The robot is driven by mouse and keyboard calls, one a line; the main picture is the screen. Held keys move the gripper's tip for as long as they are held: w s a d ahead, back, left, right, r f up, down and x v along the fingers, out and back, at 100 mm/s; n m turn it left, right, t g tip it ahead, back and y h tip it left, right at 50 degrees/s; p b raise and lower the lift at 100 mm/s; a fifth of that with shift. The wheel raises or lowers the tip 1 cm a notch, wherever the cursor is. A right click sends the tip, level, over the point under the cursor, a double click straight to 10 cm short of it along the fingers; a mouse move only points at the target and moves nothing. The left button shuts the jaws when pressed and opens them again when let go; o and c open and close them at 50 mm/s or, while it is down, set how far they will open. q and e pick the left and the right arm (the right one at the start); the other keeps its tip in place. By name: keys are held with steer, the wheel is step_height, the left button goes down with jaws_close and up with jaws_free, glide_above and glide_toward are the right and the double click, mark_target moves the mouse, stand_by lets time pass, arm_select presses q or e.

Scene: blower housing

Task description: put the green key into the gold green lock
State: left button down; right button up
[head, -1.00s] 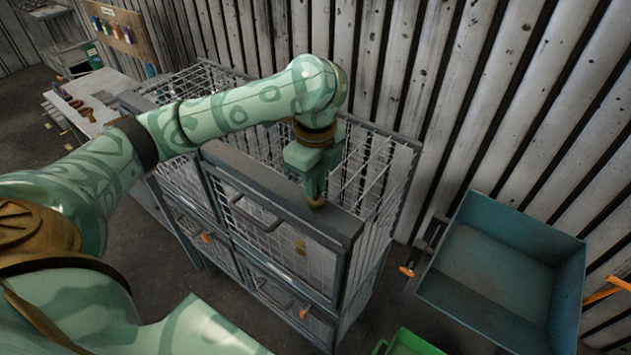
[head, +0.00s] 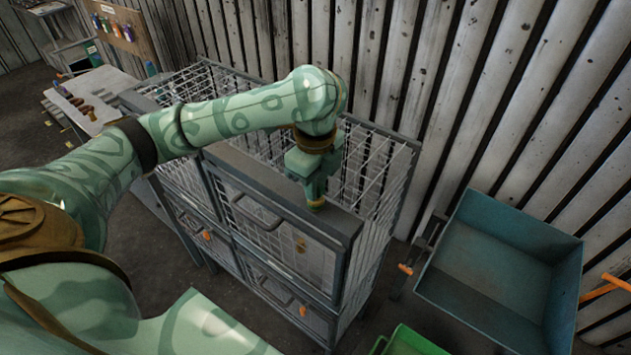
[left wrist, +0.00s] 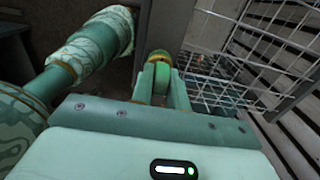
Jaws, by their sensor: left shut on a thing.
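My left gripper (head: 315,190) points down at the top front corner of the wire cabinet. In the left wrist view its two fingers (left wrist: 162,85) are shut on a round green piece, which I take for the green key (left wrist: 163,72). A gold rounded piece (left wrist: 158,54) shows just beyond the green one, against the grey cabinet post; it may be the gold lock. I cannot tell whether the key is inside it or only touching. In the head view a green and gold bit (head: 316,204) shows under the fingertips. My right gripper is not in view.
The wire cabinet (head: 345,240) has handles and a small gold piece (head: 300,244) on its front. A blue-green bin (head: 490,270) stands to the right, with a green box (head: 408,342) near it. A workbench (head: 95,105) is at the back left.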

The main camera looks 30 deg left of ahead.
arm_select(q)
steer(key=c, duration=1.3)
jaws_free()
steer(key=shift+r, duration=0.1)
step_height(320, 180, up, 16)
steer(key=p, duration=0.3)
steer(key=shift+p, duration=0.3)
